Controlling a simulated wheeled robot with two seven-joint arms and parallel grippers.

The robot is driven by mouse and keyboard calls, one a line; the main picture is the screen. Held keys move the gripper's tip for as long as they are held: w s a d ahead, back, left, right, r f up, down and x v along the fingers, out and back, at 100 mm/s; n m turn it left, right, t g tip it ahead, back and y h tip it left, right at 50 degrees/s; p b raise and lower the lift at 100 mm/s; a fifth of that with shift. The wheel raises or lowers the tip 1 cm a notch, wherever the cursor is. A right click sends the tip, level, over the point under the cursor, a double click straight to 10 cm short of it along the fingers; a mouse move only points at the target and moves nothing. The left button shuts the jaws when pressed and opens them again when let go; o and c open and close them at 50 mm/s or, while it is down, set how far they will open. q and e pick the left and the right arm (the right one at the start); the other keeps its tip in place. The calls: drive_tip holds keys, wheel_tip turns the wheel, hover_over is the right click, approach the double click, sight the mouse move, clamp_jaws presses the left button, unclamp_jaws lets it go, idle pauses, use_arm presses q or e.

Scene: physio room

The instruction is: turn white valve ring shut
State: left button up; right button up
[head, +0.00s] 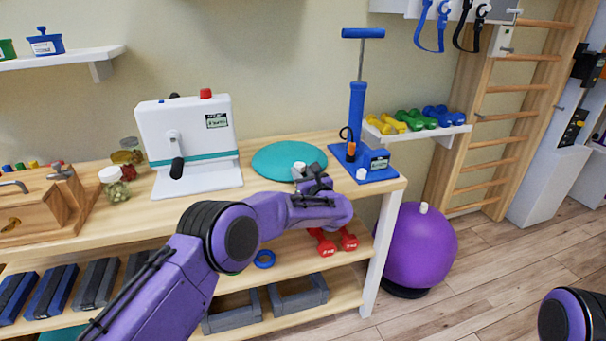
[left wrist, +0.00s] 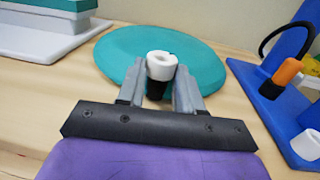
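The white valve ring (head: 299,166) sits at the teal round cushion (head: 272,157) on the wooden bench. In the left wrist view the ring (left wrist: 160,57) stands on a dark stem, in front of the cushion (left wrist: 112,50). My left gripper (head: 310,178) is at the ring; in the left wrist view its two grey fingers (left wrist: 161,78) stand on either side of the ring and stem, spread by about the ring's width. I cannot tell whether they touch it. The stem's lower part is hidden by the gripper. My right gripper is out of view; only part of my right arm shows at lower right.
A blue pump (head: 356,110) stands close right of the cushion, with an orange-tipped hose. A white machine (head: 190,140) stands to the left, with glass jars (head: 114,184) beside it. A purple ball (head: 420,245) lies on the floor beyond the bench's right end.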

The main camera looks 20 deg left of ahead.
use_arm(q)
drive_tip(key=shift+a+m+t+h, duration=0.2)
drive_tip(key=shift+m+t+h, duration=0.2)
drive_tip(key=shift+h, duration=0.1)
drive_tip(key=shift+s+a+m+t+h+b, duration=0.15)
drive_tip(key=shift+m+t+h+b, duration=0.3)
drive_tip(key=shift+h, duration=0.25)
drive_tip(key=shift+a+f+m+t+h+b, duration=0.15)
drive_tip(key=shift+m+t+h+b, duration=0.15)
drive_tip(key=shift+m+h+b, duration=0.25)
drive_tip(key=shift+a+f+m+t+h+b, duration=0.15)
drive_tip(key=shift+m+t+h+b, duration=0.1)
drive_tip(key=shift+m+h+b, duration=0.25)
drive_tip(key=shift+s+d+r+m+t+h+b, duration=0.15)
drive_tip(key=shift+m+t+h+b, duration=0.1)
drive_tip(key=shift+h, duration=0.3)
drive_tip(key=shift+w+a+r+m+t+h+b, duration=0.15)
drive_tip(key=shift+m+h+b, duration=0.1)
drive_tip(key=shift+h, duration=0.25)
drive_tip(key=shift+s+d, duration=0.1)
drive_tip(key=shift+d, duration=0.05)
drive_tip(key=o, duration=1)
